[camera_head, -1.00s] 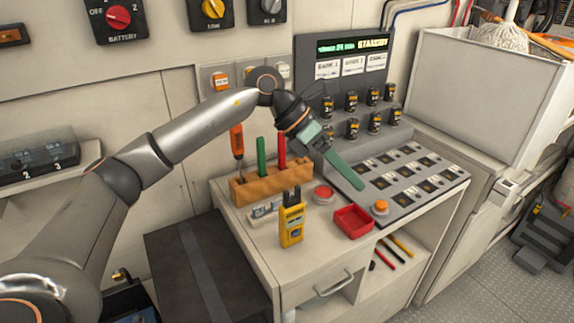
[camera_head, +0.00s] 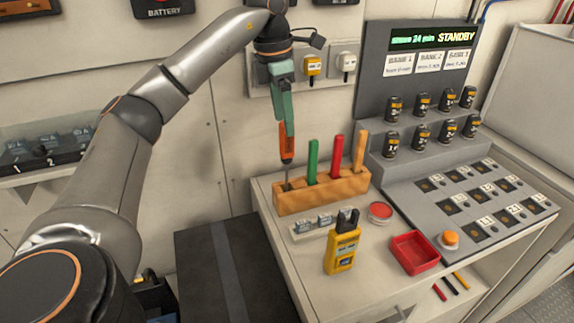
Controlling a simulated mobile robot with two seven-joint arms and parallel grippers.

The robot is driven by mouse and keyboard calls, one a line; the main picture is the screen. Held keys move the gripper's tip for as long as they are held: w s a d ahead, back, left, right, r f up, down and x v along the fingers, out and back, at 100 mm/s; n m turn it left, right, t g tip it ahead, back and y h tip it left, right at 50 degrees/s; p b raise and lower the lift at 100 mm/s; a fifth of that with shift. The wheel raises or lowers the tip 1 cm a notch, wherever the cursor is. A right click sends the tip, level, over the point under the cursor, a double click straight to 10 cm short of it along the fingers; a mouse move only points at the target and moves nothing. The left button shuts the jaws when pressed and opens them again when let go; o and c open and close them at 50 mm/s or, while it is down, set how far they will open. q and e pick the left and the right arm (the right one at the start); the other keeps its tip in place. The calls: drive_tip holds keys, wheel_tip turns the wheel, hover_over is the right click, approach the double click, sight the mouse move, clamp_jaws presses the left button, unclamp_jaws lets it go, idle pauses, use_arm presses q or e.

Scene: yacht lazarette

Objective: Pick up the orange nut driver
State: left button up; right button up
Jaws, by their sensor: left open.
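The orange nut driver (camera_head: 287,148) stands upright at the left end of a wooden block (camera_head: 322,193). It has an orange and dark handle and a thin dark shaft. My left gripper (camera_head: 284,126) points down directly over the handle. Its green fingers overlap the handle's top in the picture. The jaws are open; I cannot tell whether the handle top is between them or behind them. My right gripper is out of view.
A green (camera_head: 313,162), a red (camera_head: 336,156) and a pale orange handle (camera_head: 360,151) stand in the same block. In front are a yellow meter (camera_head: 342,252), a red tray (camera_head: 414,253) and a red button (camera_head: 380,210). A switch panel (camera_head: 470,205) stands at right.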

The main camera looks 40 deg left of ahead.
sight(288, 145)
use_arm(q)
drive_tip(key=f, duration=0.5)
drive_tip(key=w+f, duration=0.1)
drive_tip(key=f, duration=0.1)
drive_tip(key=shift+d+f, duration=0.3)
drive_tip(key=shift+f, duration=0.1)
clamp_jaws()
drive_tip(key=shift+r, duration=0.1)
